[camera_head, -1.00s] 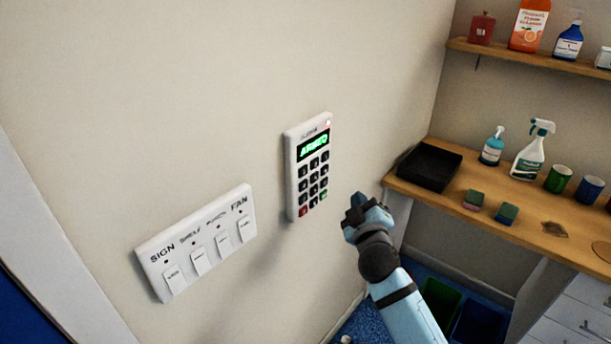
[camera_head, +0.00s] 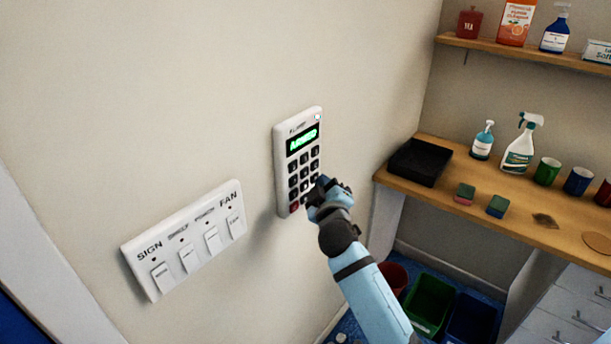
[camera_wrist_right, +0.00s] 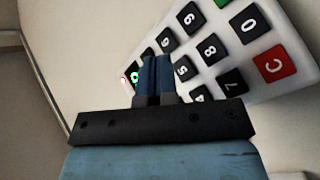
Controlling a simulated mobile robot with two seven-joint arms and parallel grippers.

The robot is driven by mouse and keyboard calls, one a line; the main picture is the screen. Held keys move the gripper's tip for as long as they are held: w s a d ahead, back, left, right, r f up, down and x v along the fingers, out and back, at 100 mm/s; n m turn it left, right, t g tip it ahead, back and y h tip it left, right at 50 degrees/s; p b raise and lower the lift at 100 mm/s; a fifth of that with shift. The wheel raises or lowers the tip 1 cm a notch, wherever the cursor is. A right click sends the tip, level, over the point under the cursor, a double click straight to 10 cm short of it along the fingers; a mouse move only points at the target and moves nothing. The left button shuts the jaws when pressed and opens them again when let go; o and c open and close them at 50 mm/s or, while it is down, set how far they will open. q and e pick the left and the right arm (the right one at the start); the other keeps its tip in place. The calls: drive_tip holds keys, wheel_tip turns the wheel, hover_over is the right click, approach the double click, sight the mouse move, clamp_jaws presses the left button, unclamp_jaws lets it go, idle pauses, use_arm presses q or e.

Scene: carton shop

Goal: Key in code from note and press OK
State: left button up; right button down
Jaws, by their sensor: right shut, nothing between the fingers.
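A white keypad (camera_head: 279,165) with dark keys is mounted on the wall. My right gripper (camera_head: 322,184) is shut and empty at the keypad's lower right, hiding the corner keys there. The red C key (camera_wrist_right: 271,63) and the 0 key (camera_wrist_right: 248,25) show in the right wrist view, with the closed fingers (camera_wrist_right: 155,76) over the far part of the keypad. I cannot tell whether they touch a key. No note is visible. My left gripper is not in view.
A switch panel (camera_head: 190,222) labelled SIGN to FAN is on the wall left of the keypad. A wooden counter (camera_head: 470,210) at right holds a black tray (camera_head: 420,162), bottles, sponges and cups. Bins (camera_head: 430,305) stand below. The wall above the keypad is clear.

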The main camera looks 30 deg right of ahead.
drive_tip(key=shift+w+a, duration=0.3)
drive_tip(key=shift+w, duration=0.35)
drive_tip(key=shift+w, duration=0.15)
idle(1.5)
drive_tip(key=shift+w+a, duration=0.15)
drive_tip(key=shift+w, duration=0.1)
drive_tip(key=shift+w+a+b, duration=0.15)
drive_tip(key=shift+w+b, duration=0.15)
drive_tip(key=shift+w, duration=0.05)
idle(0.6)
drive_tip(key=shift+s, duration=0.15)
drive_tip(key=shift+s+d, duration=0.3)
drive_tip(key=shift+s, duration=0.3)
drive_tip(key=shift+s+d+p, duration=0.3)
drive_tip(key=shift+s, duration=0.5)
drive_tip(key=shift+s+d+p, duration=0.3)
drive_tip(key=shift+s+d, duration=0.05)
drive_tip(key=shift+s, duration=0.4)
drive_tip(key=shift+s+d+p, duration=0.3)
drive_tip(key=shift+s, duration=0.5)
